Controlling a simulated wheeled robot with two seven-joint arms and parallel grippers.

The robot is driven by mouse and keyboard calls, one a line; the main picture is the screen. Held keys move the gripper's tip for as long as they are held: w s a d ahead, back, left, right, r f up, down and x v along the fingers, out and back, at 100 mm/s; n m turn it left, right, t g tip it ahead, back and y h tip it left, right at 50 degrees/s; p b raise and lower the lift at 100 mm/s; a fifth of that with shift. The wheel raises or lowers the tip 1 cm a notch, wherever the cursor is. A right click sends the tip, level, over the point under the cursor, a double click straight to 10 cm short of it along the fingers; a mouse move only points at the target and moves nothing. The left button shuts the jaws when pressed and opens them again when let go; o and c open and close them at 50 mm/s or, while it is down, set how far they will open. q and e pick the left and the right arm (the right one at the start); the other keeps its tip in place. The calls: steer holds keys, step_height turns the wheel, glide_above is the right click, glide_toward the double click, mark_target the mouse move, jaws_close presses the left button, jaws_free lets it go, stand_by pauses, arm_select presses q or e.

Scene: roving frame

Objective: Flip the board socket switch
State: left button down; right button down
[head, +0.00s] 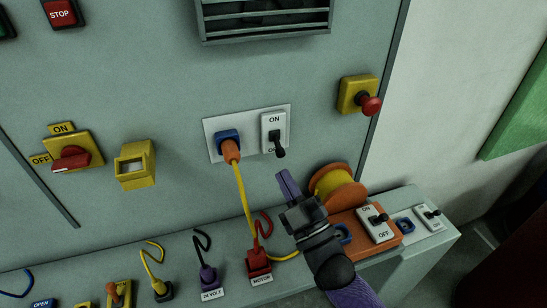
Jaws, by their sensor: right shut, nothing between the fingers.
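A white plate (244,121) on the grey upright board carries a blue socket with an orange plug (230,150) in it. Beside it on the right is a white switch (274,118) marked ON at the top, with its label below partly hidden. Its black lever (279,146) points down. My right gripper (287,180) is shut and empty, its purple fingers pointing up, a little below the lever and apart from it in the picture. How far it stands from the board is hard to tell. My left gripper is not in view.
An orange cable reel (338,187) and an orange block with an ON/OFF switch (376,222) stand by my right gripper. A red button (370,105) juts out at upper right.

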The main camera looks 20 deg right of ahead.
steer(key=v, duration=0.3)
steer(key=shift+s+a+f, duration=0.15)
steer(key=shift+a+f, duration=0.05)
steer(key=shift+f, duration=0.1)
